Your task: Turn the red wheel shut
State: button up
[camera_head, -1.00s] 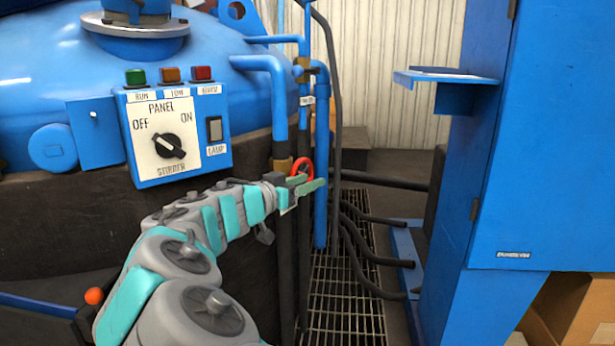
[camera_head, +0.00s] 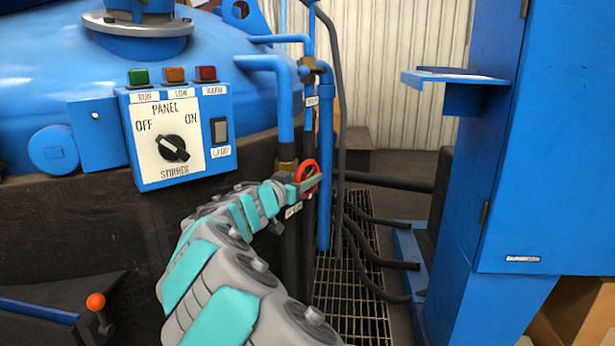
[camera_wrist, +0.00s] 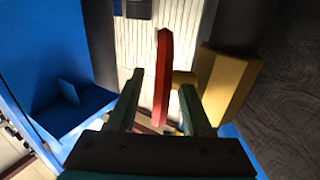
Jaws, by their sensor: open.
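The red wheel (camera_head: 307,178) sits on the blue piping to the right of the stirrer panel. My gripper (camera_head: 310,184) is at the wheel, its fingers partly covering the wheel's front. In the wrist view the wheel shows edge-on as an upright red bar (camera_wrist: 162,80) between the two green fingers of my gripper (camera_wrist: 160,105). The fingers are open, with a gap on each side of the rim. A brass-coloured valve body (camera_wrist: 228,85) is just right of the wheel there.
The control panel (camera_head: 163,110) is left of the wheel. Blue vertical pipes (camera_head: 326,130) and dark hoses (camera_head: 345,100) run close beside it. A blue cabinet (camera_head: 540,140) with a shelf (camera_head: 455,80) stands at the right. A floor grating (camera_head: 350,290) lies below.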

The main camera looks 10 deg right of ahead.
jog(key=shift+w+d, duration=0.15)
jog(key=shift+c, duration=0.2)
grip_shut()
dwell(0.3)
